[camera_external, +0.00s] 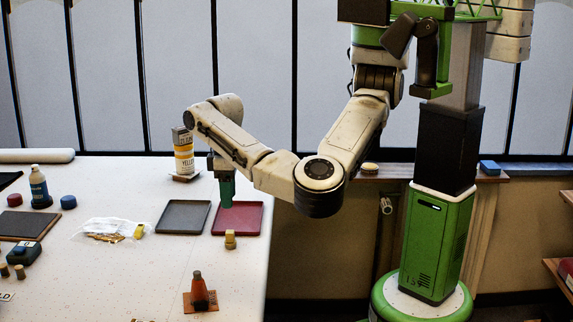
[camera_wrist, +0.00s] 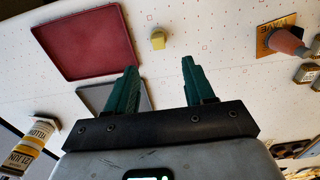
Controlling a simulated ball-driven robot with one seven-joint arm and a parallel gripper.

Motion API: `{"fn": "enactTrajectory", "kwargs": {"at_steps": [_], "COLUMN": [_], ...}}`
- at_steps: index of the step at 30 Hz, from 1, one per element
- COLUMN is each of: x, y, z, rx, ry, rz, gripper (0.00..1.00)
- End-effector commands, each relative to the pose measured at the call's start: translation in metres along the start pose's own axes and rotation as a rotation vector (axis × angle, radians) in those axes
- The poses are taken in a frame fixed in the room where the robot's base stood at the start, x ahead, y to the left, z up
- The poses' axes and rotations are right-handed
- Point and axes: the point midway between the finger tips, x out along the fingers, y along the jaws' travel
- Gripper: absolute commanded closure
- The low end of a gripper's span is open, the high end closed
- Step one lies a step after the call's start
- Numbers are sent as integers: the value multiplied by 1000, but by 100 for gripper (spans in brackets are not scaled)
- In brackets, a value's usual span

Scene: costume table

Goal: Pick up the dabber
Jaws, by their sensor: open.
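A small tan and yellow stub, which looks like the dabber (camera_external: 230,239), stands on the white table just in front of the red tray. It also shows in the wrist view (camera_wrist: 158,39), beyond my fingertips and roughly in line with the gap between them. I cannot tell for sure that it is the dabber. My gripper (camera_external: 226,192) points down over the red tray, behind the stub in the external view. In the wrist view my gripper (camera_wrist: 159,64) has its green fingers wide apart with nothing between them.
The red tray (camera_external: 250,216) and a grey tray (camera_external: 174,228) lie side by side. A yellow-labelled can (camera_external: 183,158) stands behind them. An orange cone-shaped item (camera_external: 199,285) stands on a brown card at the front. A clear bag (camera_external: 100,229) lies left. Table is clear around the stub.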

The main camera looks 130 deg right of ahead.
Motion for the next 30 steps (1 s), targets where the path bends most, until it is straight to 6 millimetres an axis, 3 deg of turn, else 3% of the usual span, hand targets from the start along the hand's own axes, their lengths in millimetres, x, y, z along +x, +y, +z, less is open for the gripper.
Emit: {"fn": "enactTrajectory", "kwargs": {"at_steps": [6, 14, 22, 30], "x": [32, 52, 89, 101], "y": [0, 1, 3, 3], "z": [0, -1, -2, -2], "rx": [-2, 0, 0, 0], "ry": [-1, 1, 1, 2], "rz": [0, 0, -1, -1], "gripper": [47, 47, 47, 47]}}
